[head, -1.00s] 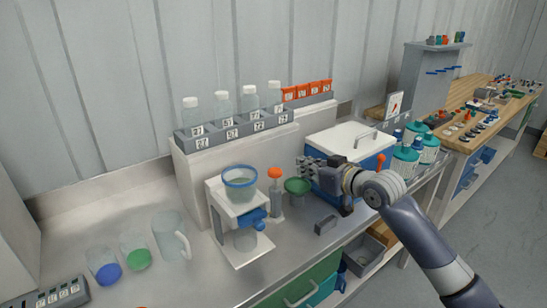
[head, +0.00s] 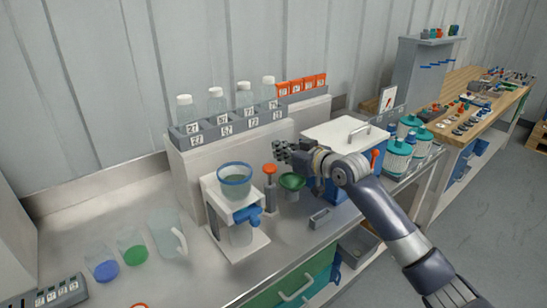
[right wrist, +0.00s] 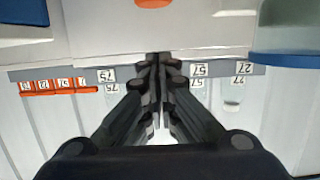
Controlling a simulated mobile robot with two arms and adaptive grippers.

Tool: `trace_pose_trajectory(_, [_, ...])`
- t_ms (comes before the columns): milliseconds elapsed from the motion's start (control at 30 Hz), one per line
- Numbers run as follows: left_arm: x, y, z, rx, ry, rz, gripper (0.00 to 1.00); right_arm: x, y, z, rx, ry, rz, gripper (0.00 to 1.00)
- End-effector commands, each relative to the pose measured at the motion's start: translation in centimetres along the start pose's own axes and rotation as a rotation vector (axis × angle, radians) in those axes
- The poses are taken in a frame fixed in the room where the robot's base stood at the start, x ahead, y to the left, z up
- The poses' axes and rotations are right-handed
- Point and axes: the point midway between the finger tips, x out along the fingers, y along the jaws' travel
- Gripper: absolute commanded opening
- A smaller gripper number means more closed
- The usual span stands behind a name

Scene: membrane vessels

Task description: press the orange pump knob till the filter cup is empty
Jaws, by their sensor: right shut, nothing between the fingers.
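The orange pump knob (head: 269,168) tops a grey pump (head: 270,194) standing right of the filter stand. In the right wrist view the orange knob (right wrist: 155,3) shows at the top edge. The blue-rimmed filter cup (head: 234,182) sits on the white stand (head: 225,205) and appears to hold liquid; its level is hard to tell. A clear vessel (head: 240,235) is under it. My right gripper (head: 281,149) is shut and empty, above and slightly right of the knob, apart from it. The right wrist view shows its fingers (right wrist: 158,75) together. My left gripper is out of view.
A white and blue cooler (head: 345,138) is behind the arm. Capped bottles (head: 217,105) stand in a rack behind. Beakers (head: 132,246) and a jug (head: 166,236) are at left.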

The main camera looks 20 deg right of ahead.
Motion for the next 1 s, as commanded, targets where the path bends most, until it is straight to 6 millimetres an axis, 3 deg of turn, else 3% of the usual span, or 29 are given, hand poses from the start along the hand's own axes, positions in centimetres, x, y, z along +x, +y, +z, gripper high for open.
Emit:
trace_pose_trajectory(233, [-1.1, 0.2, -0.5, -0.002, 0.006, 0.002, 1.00, 3.7, -0.1, -0.2, 0.000, 0.000, 0.000, 0.00])
trace_pose_trajectory(300, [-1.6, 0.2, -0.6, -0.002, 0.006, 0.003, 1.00, 3.9, 0.0, 1.4, 0.001, -0.006, 0.001, 0.00])
trace_pose_trajectory(500, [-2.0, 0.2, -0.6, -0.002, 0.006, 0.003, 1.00, 4.4, 0.0, 3.3, -0.001, 0.000, 0.000, 0.00])
trace_pose_trajectory(1000, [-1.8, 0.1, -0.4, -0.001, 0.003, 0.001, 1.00, 4.6, 0.0, 4.2, -0.001, 0.000, 0.001, 0.00])
